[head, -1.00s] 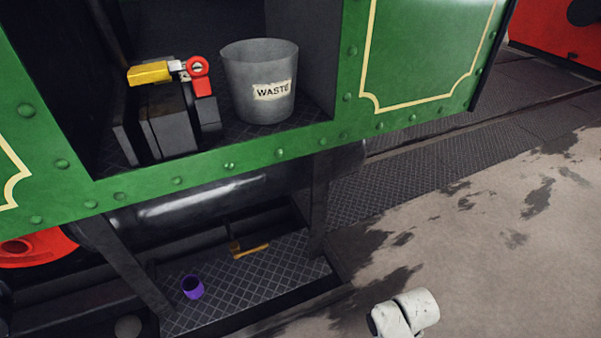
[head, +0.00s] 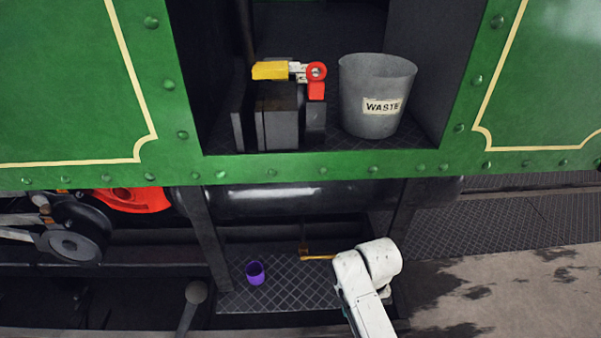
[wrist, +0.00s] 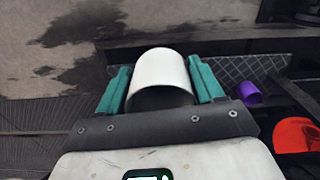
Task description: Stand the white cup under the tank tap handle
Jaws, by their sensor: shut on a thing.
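The white cup (wrist: 162,66) is between the teal fingers of my gripper (wrist: 158,80) in the wrist view, and the gripper is shut on it. The lower part of the cup is hidden by the gripper body. In the head view a small brass tap handle (head: 318,257) sticks out to the right below the black tank (head: 290,199), above the chequered step. My arm covers the handle's right end there. My gripper and the white cup do not show in the head view.
A purple cup (head: 255,272) stands on the step (head: 285,292), left of the tap; it also shows in the wrist view (wrist: 249,93). Dark struts flank the step. Above, a grey waste bin (head: 375,95) stands in the green cab opening. Open floor (head: 500,285) lies to the right.

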